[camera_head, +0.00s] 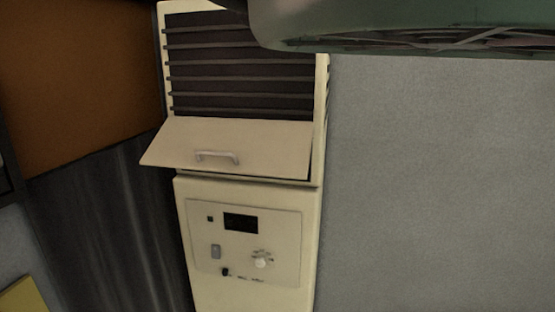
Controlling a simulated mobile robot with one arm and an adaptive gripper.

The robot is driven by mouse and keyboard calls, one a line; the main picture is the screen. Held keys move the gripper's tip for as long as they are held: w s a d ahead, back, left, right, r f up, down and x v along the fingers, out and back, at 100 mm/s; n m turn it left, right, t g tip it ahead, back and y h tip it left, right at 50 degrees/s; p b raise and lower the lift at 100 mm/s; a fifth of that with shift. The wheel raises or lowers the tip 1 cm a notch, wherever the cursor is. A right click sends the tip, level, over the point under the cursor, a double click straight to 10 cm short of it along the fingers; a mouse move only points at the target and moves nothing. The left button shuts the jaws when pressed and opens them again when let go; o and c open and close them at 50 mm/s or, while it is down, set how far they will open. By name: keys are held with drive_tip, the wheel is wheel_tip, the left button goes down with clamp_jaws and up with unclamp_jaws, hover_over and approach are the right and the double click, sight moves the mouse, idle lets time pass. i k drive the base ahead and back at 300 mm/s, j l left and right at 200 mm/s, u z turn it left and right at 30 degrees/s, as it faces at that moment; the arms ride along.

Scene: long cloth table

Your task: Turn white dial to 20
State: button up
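The white dial (261,262) is a small round knob with dark markings around its upper side. It sits at the lower right of a control panel (205,268) on the front of a cream cabinet. The markings are too small to read, so I cannot tell its setting. A dark display (240,222) is above it and a grey switch (215,251) to its left. My gripper is not in view.
Above the panel, a cream flap (268,143) with a metal handle (217,157) tilts outward from the cabinet. Dark shelves (225,75) with slats show above it. A large greenish object (400,28) fills the top right. A grey surface (440,190) lies at right, bare.

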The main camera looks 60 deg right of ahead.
sight(260, 262)
drive_tip(key=l+z, duration=0.1)
drive_tip(key=z, duration=0.3)
drive_tip(key=l+z, duration=0.2)
drive_tip(key=z, duration=0.2)
drive_tip(key=k+l+z, duration=0.1)
drive_tip(key=z, duration=0.3)
drive_tip(key=l+z, duration=0.15)
drive_tip(key=z, duration=0.25)
